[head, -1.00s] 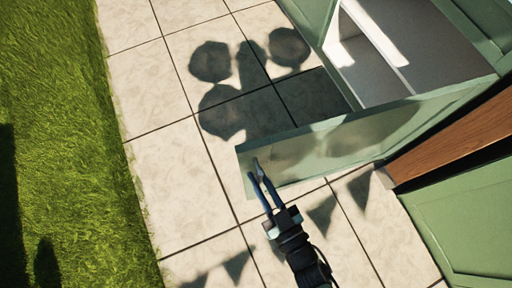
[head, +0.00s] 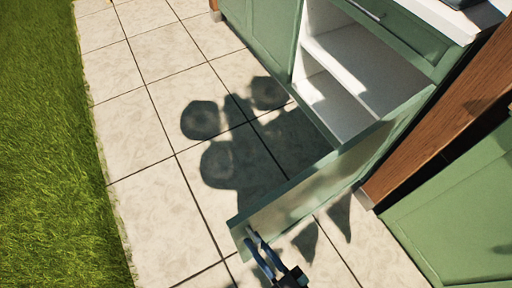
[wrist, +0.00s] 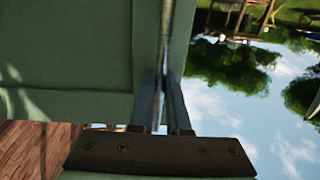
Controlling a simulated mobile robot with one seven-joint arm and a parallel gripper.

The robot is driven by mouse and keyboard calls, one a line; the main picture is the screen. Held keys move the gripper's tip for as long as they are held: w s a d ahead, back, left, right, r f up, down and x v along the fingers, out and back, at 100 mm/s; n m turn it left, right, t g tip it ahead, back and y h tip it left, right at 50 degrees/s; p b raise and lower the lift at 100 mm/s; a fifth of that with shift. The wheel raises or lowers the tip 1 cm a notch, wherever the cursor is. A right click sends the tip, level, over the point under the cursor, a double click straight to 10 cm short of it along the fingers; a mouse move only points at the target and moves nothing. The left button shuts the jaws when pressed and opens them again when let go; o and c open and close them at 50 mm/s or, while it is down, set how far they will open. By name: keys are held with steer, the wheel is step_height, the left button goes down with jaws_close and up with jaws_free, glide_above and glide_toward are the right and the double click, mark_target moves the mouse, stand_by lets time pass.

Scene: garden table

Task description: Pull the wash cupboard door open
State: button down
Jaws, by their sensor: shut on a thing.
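The green wash cupboard door (head: 310,190) stands swung out wide from the cupboard (head: 345,75), whose white inside and shelf show. My gripper (head: 252,238) is at the door's free end, near its upper corner, at the bottom of the head view. My gripper's fingers (wrist: 160,105) close there around a thin grey upright bar (wrist: 166,35), which looks like the door's handle. The fingertips partly hide where they grip it.
Pale paving (head: 150,130) around the door is clear, with only shadows on it. Grass (head: 45,170) lies to the left. A brown wooden post (head: 430,115) and another green cupboard front (head: 455,215) stand to the right of the door.

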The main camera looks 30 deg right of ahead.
steer(key=c, duration=0.9)
jaws_free()
steer(key=s+d, duration=0.2)
steer(key=s, duration=1)
steer(key=shift+s+p, duration=0.3)
steer(key=shift+s, duration=0.1)
